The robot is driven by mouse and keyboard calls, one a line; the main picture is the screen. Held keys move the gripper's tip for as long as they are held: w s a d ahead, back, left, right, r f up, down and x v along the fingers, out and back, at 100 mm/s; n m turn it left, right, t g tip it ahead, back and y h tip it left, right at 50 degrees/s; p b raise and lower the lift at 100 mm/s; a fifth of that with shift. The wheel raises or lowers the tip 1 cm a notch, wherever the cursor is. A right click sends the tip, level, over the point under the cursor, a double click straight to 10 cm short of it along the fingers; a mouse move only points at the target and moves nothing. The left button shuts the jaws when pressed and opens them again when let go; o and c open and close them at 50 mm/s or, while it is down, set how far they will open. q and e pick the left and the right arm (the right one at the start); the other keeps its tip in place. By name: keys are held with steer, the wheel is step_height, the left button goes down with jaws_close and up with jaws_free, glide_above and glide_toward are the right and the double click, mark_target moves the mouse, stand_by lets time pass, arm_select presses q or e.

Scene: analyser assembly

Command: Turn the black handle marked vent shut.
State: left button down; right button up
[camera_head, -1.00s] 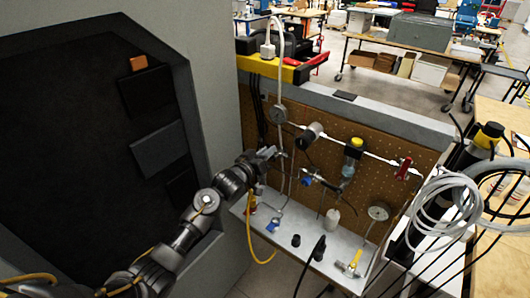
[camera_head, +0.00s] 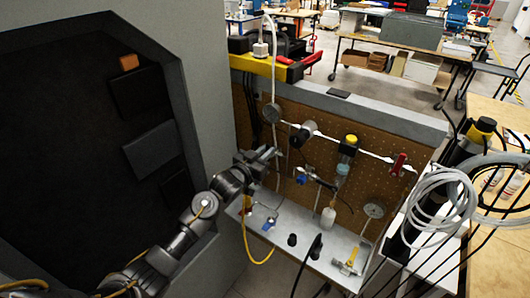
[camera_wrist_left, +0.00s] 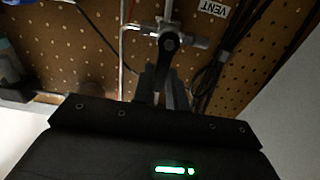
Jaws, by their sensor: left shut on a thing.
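The black vent handle (camera_wrist_left: 168,50) shows in the left wrist view on a metal valve (camera_wrist_left: 186,41). It runs from the valve's pivot down toward my fingers. A white VENT label (camera_wrist_left: 214,9) is on the pegboard above and to the right of it. My left gripper (camera_wrist_left: 162,88) is shut on the handle's lower part, and the fingers hide its end. In the head view my left gripper (camera_head: 268,154) is at the pegboard's left part, below a round gauge (camera_head: 271,112). The handle cannot be made out there. My right gripper is not in view.
The brown pegboard (camera_head: 330,180) carries a white pipe with a red-handled valve (camera_head: 397,163) and a yellow-topped unit (camera_head: 349,145). Black cables (camera_wrist_left: 225,50) hang right of the handle.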

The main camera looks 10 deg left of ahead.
arm_select(q)
steer(key=c, duration=1.4)
jaws_free()
steer(key=shift+d, duration=0.1)
steer(key=b+v, duration=0.3)
steer(key=v, duration=0.8)
steer(key=shift+d, duration=0.1)
